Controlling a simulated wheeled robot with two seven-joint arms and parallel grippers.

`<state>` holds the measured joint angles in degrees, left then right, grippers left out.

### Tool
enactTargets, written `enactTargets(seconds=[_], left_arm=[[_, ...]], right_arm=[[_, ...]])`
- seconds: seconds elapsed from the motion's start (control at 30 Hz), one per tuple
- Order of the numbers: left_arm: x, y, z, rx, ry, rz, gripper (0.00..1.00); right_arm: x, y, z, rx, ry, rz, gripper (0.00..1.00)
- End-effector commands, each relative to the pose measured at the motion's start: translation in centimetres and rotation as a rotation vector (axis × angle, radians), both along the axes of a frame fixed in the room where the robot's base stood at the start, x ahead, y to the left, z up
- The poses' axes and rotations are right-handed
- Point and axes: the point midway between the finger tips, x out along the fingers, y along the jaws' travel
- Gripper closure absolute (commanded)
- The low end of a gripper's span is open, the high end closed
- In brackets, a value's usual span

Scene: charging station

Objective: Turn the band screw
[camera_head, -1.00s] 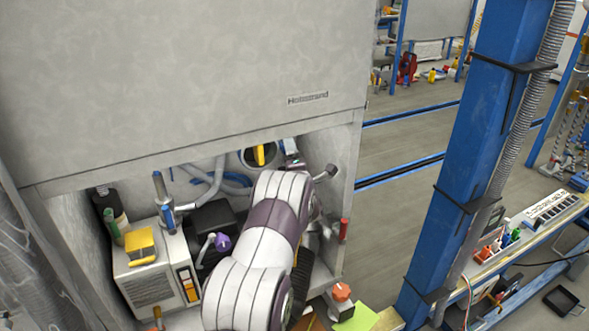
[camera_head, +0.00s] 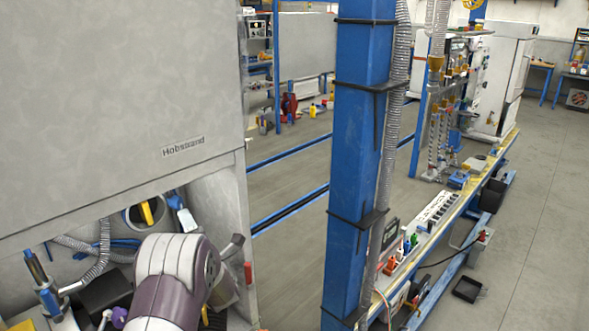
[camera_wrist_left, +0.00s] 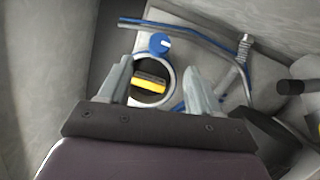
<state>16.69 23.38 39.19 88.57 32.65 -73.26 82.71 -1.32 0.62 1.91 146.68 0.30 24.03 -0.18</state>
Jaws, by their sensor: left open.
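No part is plainly recognisable as the band screw. A round grey ring (camera_wrist_left: 171,77) with a yellow bar (camera_wrist_left: 150,83) inside it shows in the left wrist view, behind my fingers. A blue knob (camera_wrist_left: 160,43) sits at the ring's upper edge. My left gripper (camera_wrist_left: 157,75) is open, its fingers on either side of the yellow bar in that view; I see no contact. In the head view, the yellow bar (camera_head: 147,212) shows in a round opening in the recess, above my left arm, which hides much of the recess. My right gripper is out of view.
A grey cabinet panel (camera_head: 110,110) overhangs the recess. A ribbed hose (camera_head: 101,255) and blue rods lie left of the opening, with a pale part (camera_head: 182,215) to its right. A blue post (camera_head: 360,150) and workbench (camera_head: 440,215) stand right; floor lies between.

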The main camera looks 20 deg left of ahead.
Motion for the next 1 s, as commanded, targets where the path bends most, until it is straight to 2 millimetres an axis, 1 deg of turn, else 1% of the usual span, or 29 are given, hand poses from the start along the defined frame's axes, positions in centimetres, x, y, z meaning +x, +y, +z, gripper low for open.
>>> enactTargets(seconds=[0.07,0.13,0.17,0.2,0.23,0.27,0.3,0.37,0.4,0.47,0.5,0.53,0.57,0.6,0.7,0.73,0.77,0.8,0.83,0.9,1.0], left_arm=[[0.0,0.0,0.0,0.016,0.021,0.003,0.37],[0.5,-0.3,-1.7,0.04,0.161,-0.016,0.37],[0.7,-0.7,-3.3,0.049,0.264,-0.043,0.37],[0.7,-1.7,-5.8,0.06,0.428,-0.1,0.37],[0.4,-2.8,-7.9,0.076,0.577,-0.164,0.37],[-0.2,-4.3,-9.9,0.101,0.741,-0.251,0.37],[-1.5,-7.0,-12.0,0.152,0.957,-0.398,0.37],[-4.4,-11.4,-14.2,0.253,1.231,-0.643,0.37],[-6.9,-14.2,-14.9,0.329,1.38,-0.808,0.37],[-11.2,-17.8,-15.2,0.45,1.56,-1.049,0.37],[-14.1,-19.7,-15.1,0.529,1.654,-1.198,0.37],[-16.3,-20.9,-14.8,0.586,1.713,-1.302,0.37],[-18.4,-21.9,-14.5,0.641,1.76,-1.396,0.37],[-21.0,-23.0,-13.9,0.707,1.812,-1.506,0.37],[-25.9,-24.7,-12.2,0.84,1.886,-1.686,0.37],[-26.8,-25.1,-11.6,0.874,1.891,-1.706,0.37],[-27.2,-25.6,-11.0,0.92,1.884,-1.707,0.37],[-27.0,-26.1,-10.2,0.968,1.859,-1.696,0.37],[-26.7,-26.3,-9.9,0.986,1.848,-1.688,0.37],[-26.5,-26.7,-9.7,1.006,1.839,-1.69,0.37],[-26.5,-26.7,-9.8,1.002,1.839,-1.69,0.37]], right_arm=[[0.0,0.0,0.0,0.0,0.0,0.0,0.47],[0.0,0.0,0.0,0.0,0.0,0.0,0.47],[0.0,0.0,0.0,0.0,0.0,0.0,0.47],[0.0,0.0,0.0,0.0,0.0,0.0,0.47],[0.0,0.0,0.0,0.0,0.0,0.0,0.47],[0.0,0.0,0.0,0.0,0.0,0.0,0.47],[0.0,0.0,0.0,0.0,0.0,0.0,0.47],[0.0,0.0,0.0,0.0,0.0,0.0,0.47],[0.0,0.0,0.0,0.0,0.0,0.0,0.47],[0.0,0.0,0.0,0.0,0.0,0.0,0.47],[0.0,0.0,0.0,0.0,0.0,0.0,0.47],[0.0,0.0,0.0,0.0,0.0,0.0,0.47],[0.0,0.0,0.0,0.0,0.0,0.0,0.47],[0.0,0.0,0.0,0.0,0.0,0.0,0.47],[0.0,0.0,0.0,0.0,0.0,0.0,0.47],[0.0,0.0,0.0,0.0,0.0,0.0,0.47],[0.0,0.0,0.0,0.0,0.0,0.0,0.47],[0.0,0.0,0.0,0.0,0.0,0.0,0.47],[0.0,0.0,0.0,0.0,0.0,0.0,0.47],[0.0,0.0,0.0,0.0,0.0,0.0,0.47],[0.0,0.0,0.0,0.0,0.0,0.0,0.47]])
